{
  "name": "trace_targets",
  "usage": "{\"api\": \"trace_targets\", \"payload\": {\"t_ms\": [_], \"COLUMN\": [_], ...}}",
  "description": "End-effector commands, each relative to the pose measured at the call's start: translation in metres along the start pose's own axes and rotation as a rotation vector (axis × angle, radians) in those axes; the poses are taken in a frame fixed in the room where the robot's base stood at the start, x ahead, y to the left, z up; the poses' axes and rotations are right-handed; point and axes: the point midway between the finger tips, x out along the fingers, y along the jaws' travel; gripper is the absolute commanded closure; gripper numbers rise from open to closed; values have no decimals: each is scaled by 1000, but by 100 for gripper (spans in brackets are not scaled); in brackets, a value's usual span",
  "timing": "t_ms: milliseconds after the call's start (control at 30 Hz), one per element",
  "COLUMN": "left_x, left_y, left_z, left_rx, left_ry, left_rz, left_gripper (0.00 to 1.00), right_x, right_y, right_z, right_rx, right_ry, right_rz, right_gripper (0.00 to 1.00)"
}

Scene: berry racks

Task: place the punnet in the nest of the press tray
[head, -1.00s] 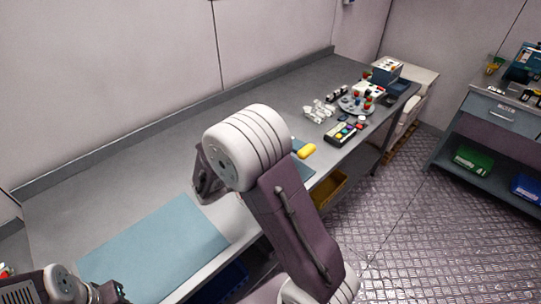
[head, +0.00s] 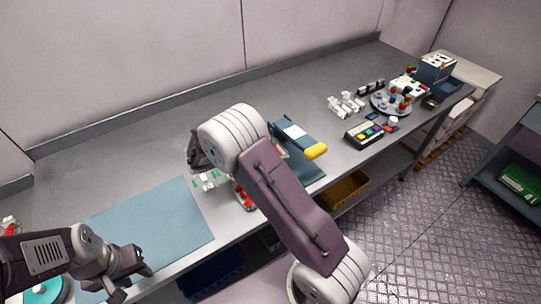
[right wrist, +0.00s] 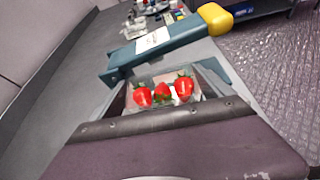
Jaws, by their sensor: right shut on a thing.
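The clear punnet (right wrist: 133,108) holds red strawberries and sits just beyond my right gripper (right wrist: 163,112) in the right wrist view. My right gripper is shut on the punnet; its fingertips are hard to make out. In the head view my right arm hides that gripper and most of the punnet. The teal press (head: 279,129) has a white label and a yellow handle (head: 316,151); it also shows in the right wrist view (right wrist: 180,33), just past the punnet. The nest of its tray is hidden, and I cannot tell whether the punnet touches it. My left gripper (head: 132,284) is open and empty.
A blue mat (head: 150,230) lies at the left of the grey bench (head: 120,155). Small white and green pieces (head: 208,180) and a red item (head: 243,197) lie beside my right arm. A button box (head: 366,134) and a round tray (head: 378,106) stand to the right.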

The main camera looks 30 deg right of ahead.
Motion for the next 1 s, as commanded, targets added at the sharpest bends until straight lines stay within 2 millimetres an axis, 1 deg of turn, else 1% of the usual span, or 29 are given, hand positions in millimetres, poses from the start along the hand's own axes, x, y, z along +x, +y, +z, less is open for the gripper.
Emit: {"api": "trace_targets", "payload": {"t_ms": [100, 200, 333, 433, 800, 833, 867, 1000], "left_x": [0, 0, 0, -1, 2, 2, 2, 1], "left_y": [0, 0, 0, 0, 0, 0, 0, 0], "left_z": [0, 0, 0, 0, 0, 0, 0, 0], "left_rx": [0, 0, 0, 0, 0, 0, 0, 0], "left_ry": [0, 0, 0, 0, 0, 0, 0, 0], "left_rz": [0, 0, 0, 0, 0, 0, 0, 0], "left_gripper": [64, 64, 64, 64, 64, 64, 64, 64], "right_x": [2, 3, 12, 17, 19, 19, 19, 18], "right_y": [7, 7, 5, 4, 3, 3, 4, 3], "right_z": [-4, -7, -29, -40, -45, -45, -45, -44], "right_rx": [1, -1, -5, -2, 0, 0, 0, 0], "right_ry": [-1, -1, -1, -1, 0, 0, 0, 0], "right_rz": [0, 0, -1, -1, 0, 0, 0, 0], "right_gripper": [54, 54, 54, 54, 54, 7, 0, 0]}}
